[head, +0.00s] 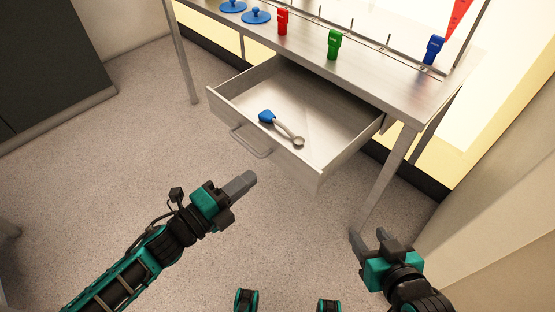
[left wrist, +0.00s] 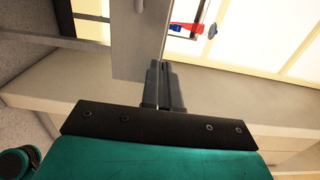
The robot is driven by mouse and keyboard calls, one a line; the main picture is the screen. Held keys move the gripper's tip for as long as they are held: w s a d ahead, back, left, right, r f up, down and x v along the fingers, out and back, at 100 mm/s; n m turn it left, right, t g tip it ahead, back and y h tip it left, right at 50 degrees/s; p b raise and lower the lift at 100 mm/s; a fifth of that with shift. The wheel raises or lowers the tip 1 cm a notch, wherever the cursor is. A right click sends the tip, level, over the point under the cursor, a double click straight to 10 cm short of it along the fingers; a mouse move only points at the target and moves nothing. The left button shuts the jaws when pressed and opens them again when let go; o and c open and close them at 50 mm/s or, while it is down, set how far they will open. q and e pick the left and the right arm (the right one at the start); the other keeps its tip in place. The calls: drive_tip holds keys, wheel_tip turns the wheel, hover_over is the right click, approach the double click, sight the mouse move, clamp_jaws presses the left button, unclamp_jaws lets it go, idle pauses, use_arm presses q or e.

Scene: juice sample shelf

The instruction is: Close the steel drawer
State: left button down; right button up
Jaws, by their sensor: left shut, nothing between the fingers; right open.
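The steel drawer (head: 262,145) is pulled out from under the steel table, with its bar handle (head: 250,141) on the front panel. Inside it lies a tool with a blue handle and a ring-shaped metal end (head: 282,128). My left gripper (head: 246,180) is shut and empty, in front of the drawer and just below the handle in the head view, apart from it. Its shut fingers also show in the left wrist view (left wrist: 165,85), near a grey panel edge. My right gripper (head: 368,238) is open and empty, to the right of the drawer near a table leg.
The steel table (head: 390,85) carries red (head: 283,21), green (head: 334,44) and blue (head: 434,49) items and two blue knobbed discs (head: 256,15). A table leg (head: 387,180) stands right of the drawer. The floor in front is clear. A wall rises at right.

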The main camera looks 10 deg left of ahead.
sight(286, 151)
use_arm(q)
drive_tip(key=b+x, duration=0.1)
drive_tip(key=x, duration=0.8)
use_arm(e)
drive_tip(key=shift+s+f, duration=0.15)
drive_tip(key=shift+f, duration=0.7)
use_arm(q)
drive_tip(key=shift+w+d, duration=0.1)
